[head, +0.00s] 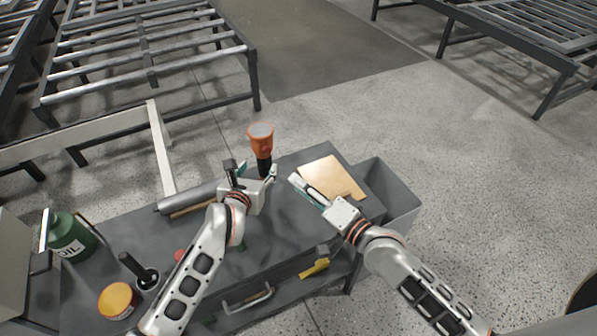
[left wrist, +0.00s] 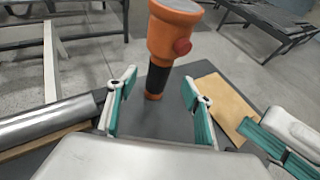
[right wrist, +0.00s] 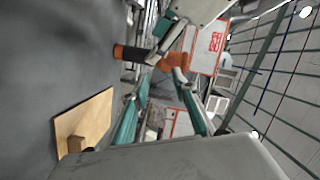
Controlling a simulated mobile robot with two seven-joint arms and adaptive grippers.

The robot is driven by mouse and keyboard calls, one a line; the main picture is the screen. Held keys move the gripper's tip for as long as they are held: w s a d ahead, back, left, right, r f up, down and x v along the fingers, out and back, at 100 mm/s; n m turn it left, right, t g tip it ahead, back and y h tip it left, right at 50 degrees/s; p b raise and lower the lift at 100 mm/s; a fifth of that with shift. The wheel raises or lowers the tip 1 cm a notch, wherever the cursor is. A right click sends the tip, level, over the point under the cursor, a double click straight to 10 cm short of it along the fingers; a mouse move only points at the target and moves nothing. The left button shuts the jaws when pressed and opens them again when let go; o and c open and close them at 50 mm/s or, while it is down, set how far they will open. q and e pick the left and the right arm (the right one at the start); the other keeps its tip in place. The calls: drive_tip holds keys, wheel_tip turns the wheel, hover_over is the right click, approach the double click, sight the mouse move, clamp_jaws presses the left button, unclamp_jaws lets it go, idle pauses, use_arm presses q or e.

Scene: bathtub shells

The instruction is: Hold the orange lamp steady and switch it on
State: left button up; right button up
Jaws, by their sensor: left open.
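The orange lamp (head: 262,140) stands upright on the grey cart top, with a wide orange head and a black handle. In the left wrist view the lamp (left wrist: 168,38) shows a red button (left wrist: 182,46) on the right of its head. My left gripper (head: 256,175) is open, its green-padded fingers on either side of the lamp's black handle in view, with gaps on both sides. My right gripper (head: 298,184) is to the right of the lamp and apart from it. In the right wrist view its fingers (right wrist: 160,80) are spread with nothing between them.
A wooden board (head: 332,177) lies right of the lamp, beside my right gripper. A grey cylinder (head: 188,196) lies to the left. A green oil can (head: 70,238) and a yellow-topped tin (head: 117,299) stand at the cart's left end. A grey bin (head: 392,197) adjoins the right end.

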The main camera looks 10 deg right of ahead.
sight(262, 162)
use_arm(q)
drive_tip(key=shift+w, duration=0.15)
drive_tip(key=shift+x, duration=3.75)
use_arm(e)
drive_tip(key=shift+w+a+r+m+y, duration=0.15)
drive_tip(key=shift+w+r+m+y, duration=0.1)
drive_tip(key=shift+w+r+m, duration=0.35)
drive_tip(key=shift+w+a+r+m+y, duration=0.15)
drive_tip(key=shift+w+r+m+y, duration=0.15)
drive_tip(key=shift+w+r, duration=0.4)
use_arm(q)
drive_tip(key=c, duration=1.3)
drive_tip(key=shift+c, duration=0.2)
use_arm(e)
clamp_jaws()
use_arm(q)
drive_tip(key=shift+f, duration=0.1)
